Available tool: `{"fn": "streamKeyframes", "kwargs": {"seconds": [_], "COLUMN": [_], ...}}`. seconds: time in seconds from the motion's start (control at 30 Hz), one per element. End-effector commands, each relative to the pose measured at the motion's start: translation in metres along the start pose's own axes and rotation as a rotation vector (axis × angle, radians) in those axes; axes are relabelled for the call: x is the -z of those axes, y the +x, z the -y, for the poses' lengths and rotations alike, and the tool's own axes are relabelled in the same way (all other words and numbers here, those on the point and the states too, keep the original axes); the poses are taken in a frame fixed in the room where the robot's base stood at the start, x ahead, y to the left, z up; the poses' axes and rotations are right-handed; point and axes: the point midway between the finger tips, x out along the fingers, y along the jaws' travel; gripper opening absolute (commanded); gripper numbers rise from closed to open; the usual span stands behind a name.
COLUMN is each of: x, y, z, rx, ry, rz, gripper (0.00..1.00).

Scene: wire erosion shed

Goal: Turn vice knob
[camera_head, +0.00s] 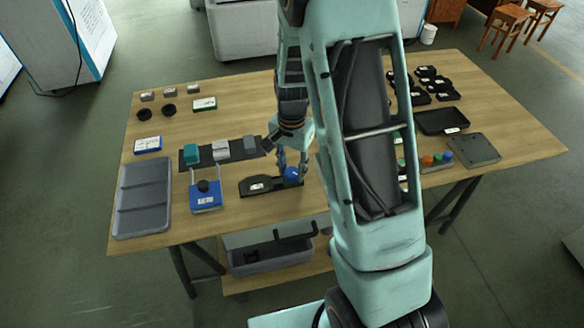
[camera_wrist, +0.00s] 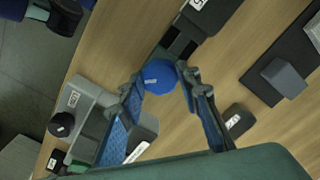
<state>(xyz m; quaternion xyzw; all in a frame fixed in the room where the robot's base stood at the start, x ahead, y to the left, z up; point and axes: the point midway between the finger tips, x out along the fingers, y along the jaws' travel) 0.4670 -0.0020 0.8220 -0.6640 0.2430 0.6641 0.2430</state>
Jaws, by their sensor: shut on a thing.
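The vice (camera_head: 258,186) is a low dark block with a white label, lying near the front edge of the table. Its round blue knob (camera_head: 291,174) is at the right end. In the wrist view the knob (camera_wrist: 159,76) sits at the near end of the dark vice body (camera_wrist: 183,42). My gripper (camera_head: 292,167) reaches down over the knob from above. In the wrist view its two fingers (camera_wrist: 161,80) stand on either side of the knob and are closed on it. The vice's far end is cut off in the wrist view.
Left of the vice stands a blue fixture (camera_head: 205,199) with a black knob. Behind lies a dark mat (camera_head: 235,151) with blocks. In the wrist view, a grey device (camera_wrist: 82,97) with a black knob is close to the left finger. A grey tray (camera_head: 143,197) lies far left.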

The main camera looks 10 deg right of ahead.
Motion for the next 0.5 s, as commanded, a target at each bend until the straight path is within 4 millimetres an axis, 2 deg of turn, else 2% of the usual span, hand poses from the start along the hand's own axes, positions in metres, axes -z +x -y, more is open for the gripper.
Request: {"fn": "streamKeyframes", "kwargs": {"seconds": [0.2, 0.5], "x": [0.0001, 0.0001], "y": [-0.0010, -0.0006], "z": [0.0008, 0.0008], "rx": [0.001, 0.001], "ry": [0.120, 0.196], "rz": [-0.001, 0.000], "gripper": [0.07, 0.07]}}
